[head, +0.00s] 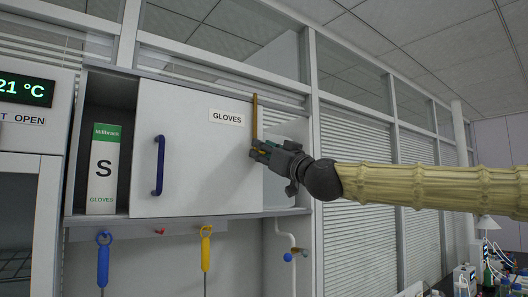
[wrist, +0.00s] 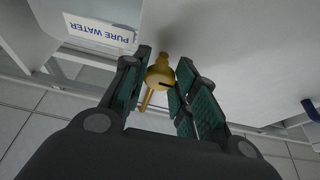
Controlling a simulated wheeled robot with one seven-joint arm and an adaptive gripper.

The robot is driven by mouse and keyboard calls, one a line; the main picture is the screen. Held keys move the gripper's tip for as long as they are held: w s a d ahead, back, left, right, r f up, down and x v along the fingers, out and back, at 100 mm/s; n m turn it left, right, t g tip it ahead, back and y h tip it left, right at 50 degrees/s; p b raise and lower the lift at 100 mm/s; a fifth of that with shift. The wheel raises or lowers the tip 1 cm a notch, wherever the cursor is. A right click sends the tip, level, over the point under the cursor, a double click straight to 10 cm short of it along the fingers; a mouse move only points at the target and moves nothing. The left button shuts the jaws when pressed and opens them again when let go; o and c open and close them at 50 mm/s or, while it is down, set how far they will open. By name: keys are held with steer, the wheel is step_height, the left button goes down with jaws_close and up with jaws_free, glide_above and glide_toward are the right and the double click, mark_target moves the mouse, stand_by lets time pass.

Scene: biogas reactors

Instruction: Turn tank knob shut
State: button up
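A brass knob (wrist: 160,76) with a thin brass stem shows in the wrist view. It sits between the two teal-padded fingers of my gripper (wrist: 164,74). The fingers are partly closed and lie close on both sides of the knob; I cannot tell whether they press on it. In the head view my gripper (head: 262,150) is at the right end of the gloves cabinet, at the foot of an upright brass-coloured bar (head: 255,118). The knob cannot be made out there. A PURE WATER label (wrist: 100,30) is upper left in the wrist view.
The gloves cabinet (head: 190,180) has a blue handle (head: 158,165) and a green-white glove box (head: 103,168). Blue (head: 103,262) and yellow (head: 206,250) tools hang below. A white pipe (head: 285,236) is below my gripper. Bottles stand far right.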

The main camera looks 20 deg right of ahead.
steer(key=shift+f+m+b, duration=0.1)
steer(key=shift+m+b, duration=0.25)
steer(key=shift+m, duration=0.05)
steer(key=m+h+b, duration=0.2)
steer(key=m, duration=0.1)
steer(key=shift+a+m+t, duration=0.1)
steer(key=shift+m+t, duration=0.3)
steer(key=m+g+h+p, duration=0.1)
steer(key=m+h, duration=0.1)
steer(key=m, duration=0.4)
steer(key=m+g+h+p, duration=0.1)
steer(key=m+h+p, duration=0.1)
steer(key=m, duration=0.4)
steer(key=r+m+g+h+p, duration=0.1)
steer(key=m+h+p, duration=0.1)
steer(key=m, duration=0.3)
steer(key=shift+s+a+m+g+h, duration=0.2)
steer(key=shift+m+g+h, duration=0.1)
steer(key=shift+m+g, duration=0.1)
steer(key=shift+f, duration=0.1)
steer(key=o, duration=1.1)
steer(key=shift+w, duration=0.1)
steer(key=shift+c, duration=0.2)
